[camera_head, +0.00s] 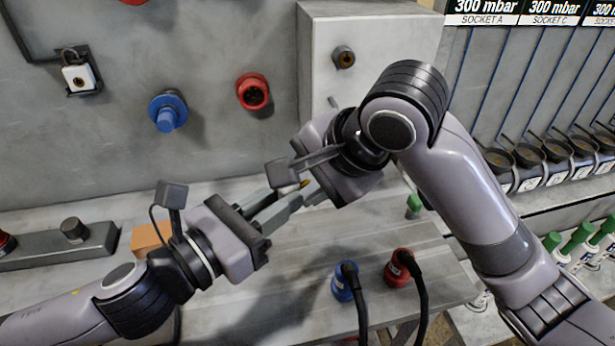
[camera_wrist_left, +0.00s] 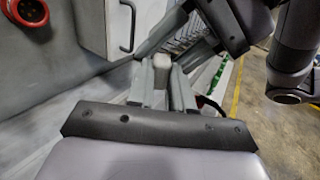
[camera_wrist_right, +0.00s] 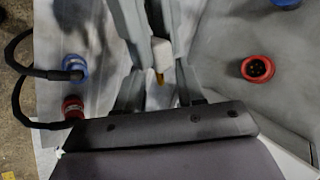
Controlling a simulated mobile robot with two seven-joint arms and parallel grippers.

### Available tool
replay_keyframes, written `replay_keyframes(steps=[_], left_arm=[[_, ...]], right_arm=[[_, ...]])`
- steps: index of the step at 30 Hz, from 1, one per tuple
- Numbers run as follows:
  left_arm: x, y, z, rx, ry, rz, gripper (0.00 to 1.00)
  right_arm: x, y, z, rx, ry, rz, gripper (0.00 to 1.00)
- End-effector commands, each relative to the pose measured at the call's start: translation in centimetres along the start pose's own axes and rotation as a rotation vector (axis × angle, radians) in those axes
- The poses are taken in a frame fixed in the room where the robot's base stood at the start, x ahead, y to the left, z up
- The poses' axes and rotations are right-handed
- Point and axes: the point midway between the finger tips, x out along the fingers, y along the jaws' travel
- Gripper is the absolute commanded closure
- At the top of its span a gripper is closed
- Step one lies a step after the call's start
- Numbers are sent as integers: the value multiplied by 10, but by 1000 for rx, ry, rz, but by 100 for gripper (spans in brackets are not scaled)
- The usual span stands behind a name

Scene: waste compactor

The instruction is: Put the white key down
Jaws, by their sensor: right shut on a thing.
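The white key shows in the right wrist view (camera_wrist_right: 161,52) as a small pale block with a yellow-orange tip. My right gripper (camera_head: 305,190) is shut on it. My left gripper (camera_head: 284,197) faces the right one, with its fingertips close to the key. In the left wrist view the key (camera_wrist_left: 161,68) sits between the left fingers, which stand apart with a narrow gap. Both grippers are above the grey table (camera_head: 215,318). In the head view the fingers hide most of the key; only a yellow spot shows.
A white padlock (camera_head: 78,77), a blue socket (camera_head: 168,112) and a red socket (camera_head: 253,92) are on the back wall. A grey box (camera_head: 325,60) with a keyhole is behind my right gripper. Blue (camera_head: 343,283) and red (camera_head: 397,270) cabled plugs stand on the table front.

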Motion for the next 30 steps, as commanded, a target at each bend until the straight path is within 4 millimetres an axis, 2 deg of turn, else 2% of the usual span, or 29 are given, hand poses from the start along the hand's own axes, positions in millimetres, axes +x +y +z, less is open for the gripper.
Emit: replay_keyframes(steps=[1,3,14,17,22,24,26,27,30], left_arm=[[0,-1,-1,-4,2,-4,67],[0,-1,-1,-4,2,-3,50],[-1,-1,-5,-46,7,-15,50],[-4,-2,-13,-166,13,-57,50],[-16,-2,-30,-537,23,-165,50],[-20,14,-31,-704,-2,-164,50],[-19,36,-26,-758,-41,-108,50],[-19,53,-26,-789,-64,-63,50],[-26,97,-27,-876,-127,52,50]], right_arm=[[-1,-1,0,0,0,-6,91],[-1,-1,0,0,0,-6,91],[-1,-1,0,0,0,-4,91],[-1,-1,0,0,0,-3,91],[-1,-1,0,0,0,-3,91],[-1,-1,0,0,0,-3,92],[-1,-1,0,0,0,-3,91],[-1,-1,0,0,-1,-3,100],[-1,-1,0,0,-1,-3,100]])
